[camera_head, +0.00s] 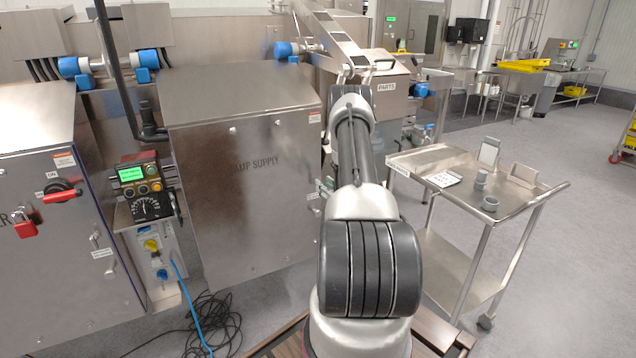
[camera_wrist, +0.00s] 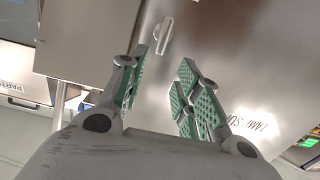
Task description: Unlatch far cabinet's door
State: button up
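The cabinet marked LAMP SUPPLY (camera_head: 245,200) stands left of my arm, with its steel door closed. Its door (camera_wrist: 230,60) fills much of the wrist view, with the lettering seen upside down. A small metal latch handle (camera_wrist: 163,36) sticks out from the door there. My gripper (camera_wrist: 163,57) is open and empty, its green-padded fingers spread. The handle lies just beyond the fingertips, in line with the gap and apart from both fingers. In the head view, my arm hides most of the gripper, and the handle cannot be made out.
A nearer cabinet (camera_head: 60,270) at left has a red switch handle and red padlock (camera_head: 25,225). A steel cart (camera_head: 420,160) with small items stands at right. A PARTS box (camera_head: 385,90) is behind my arm. Cables (camera_head: 215,325) lie on the floor; floor beyond the cart is clear.

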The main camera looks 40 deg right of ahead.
jog(key=x, duration=0.4)
jog(key=f+x, duration=0.1)
jog(key=x, duration=0.1)
jog(key=shift+w+d, duration=0.35)
grip_shut()
